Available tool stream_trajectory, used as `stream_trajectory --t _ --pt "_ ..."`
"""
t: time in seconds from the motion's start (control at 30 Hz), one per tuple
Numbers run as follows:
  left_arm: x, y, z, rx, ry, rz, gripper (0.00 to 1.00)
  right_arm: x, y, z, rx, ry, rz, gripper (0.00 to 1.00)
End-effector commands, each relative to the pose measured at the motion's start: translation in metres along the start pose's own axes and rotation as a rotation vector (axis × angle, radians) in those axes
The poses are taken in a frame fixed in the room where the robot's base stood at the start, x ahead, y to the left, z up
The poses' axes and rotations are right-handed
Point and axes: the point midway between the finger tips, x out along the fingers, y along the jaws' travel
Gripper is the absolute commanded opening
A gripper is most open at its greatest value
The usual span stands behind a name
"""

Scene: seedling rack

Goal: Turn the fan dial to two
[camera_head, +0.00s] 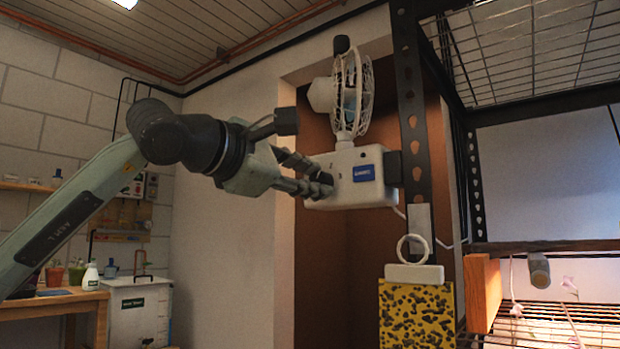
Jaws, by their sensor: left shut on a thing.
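The fan (352,92) is white with a round cage and stands on a white control box (347,194) fixed to the dark rack post. The box has a blue label and small printed marks on its front. My left gripper (326,185) reaches in from the left, its fingers at the left part of the box front. It is shut on the fan dial, which the fingers hide, so I cannot read the dial's setting. My right gripper is not in view.
The dark perforated rack post (411,110) rises right beside the box. Below hang a white ring holder (414,262) and a yellow spotted card (417,315). Wire shelves are at right. A wooden workbench (55,301) with bottles stands far left.

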Motion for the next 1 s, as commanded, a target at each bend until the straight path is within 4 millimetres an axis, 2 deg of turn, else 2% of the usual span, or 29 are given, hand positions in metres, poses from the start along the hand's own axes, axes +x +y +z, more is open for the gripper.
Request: stream_trajectory --t 0.03,0.07,0.23,0.5,0.63,0.77,1.0 --pt "0.000 0.001 0.001 0.000 -0.002 0.002 0.00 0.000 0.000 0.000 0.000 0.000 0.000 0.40" --pt "0.000 0.001 0.001 0.000 -0.002 0.002 0.30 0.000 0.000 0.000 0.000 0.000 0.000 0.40" --pt "0.000 0.000 0.001 0.000 -0.002 0.001 0.50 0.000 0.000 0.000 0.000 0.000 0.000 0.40" --pt "-0.001 0.000 0.000 -0.001 -0.001 0.001 0.50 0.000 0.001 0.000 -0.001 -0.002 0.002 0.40" --pt "-0.009 0.001 0.001 0.000 -0.001 0.002 0.50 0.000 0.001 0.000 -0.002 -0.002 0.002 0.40" --pt "-0.032 0.001 0.000 0.002 0.000 0.004 0.50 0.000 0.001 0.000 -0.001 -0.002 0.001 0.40" --pt "-0.084 0.001 0.000 0.001 -0.001 0.004 0.50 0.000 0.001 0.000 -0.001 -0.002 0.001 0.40"
